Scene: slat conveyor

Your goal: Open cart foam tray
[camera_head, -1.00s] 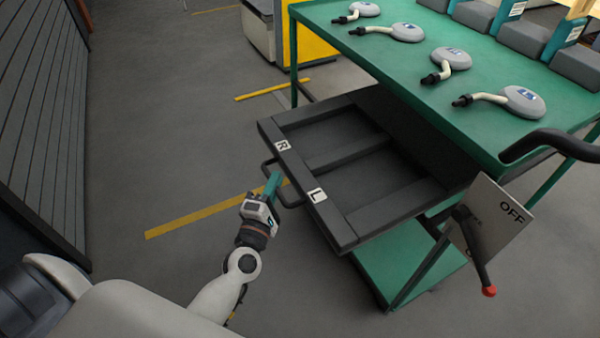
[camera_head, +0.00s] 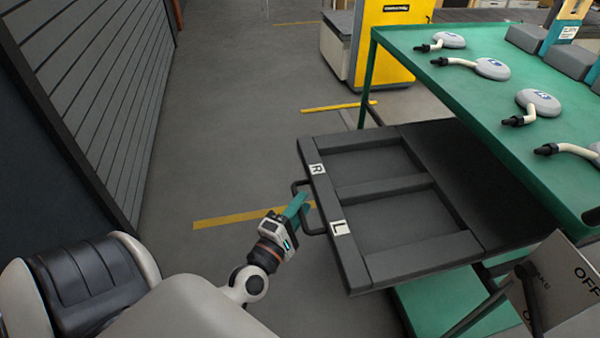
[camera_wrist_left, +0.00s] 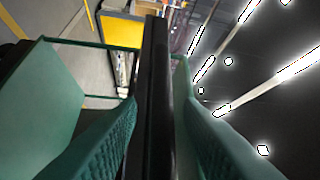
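The cart's dark foam tray (camera_head: 325,198) is pulled out from under the green cart top. It shows two empty recesses, with R and L labels on its front edge. A black handle (camera_head: 295,186) sticks out from its front. My left gripper (camera_head: 299,207) is at this handle, its green fingers on either side of the bar. In the left wrist view the dark handle bar (camera_wrist_left: 154,90) runs between the two fingers, which look closed against it. My right gripper is not in view.
Several grey rounded parts with hoses (camera_head: 492,68) lie on the green cart top (camera_head: 450,60). A sign panel reading OFF (camera_head: 570,285) stands at the lower right. A yellow cabinet (camera_head: 385,45) is behind. The floor (camera_head: 240,140) left of the tray is clear.

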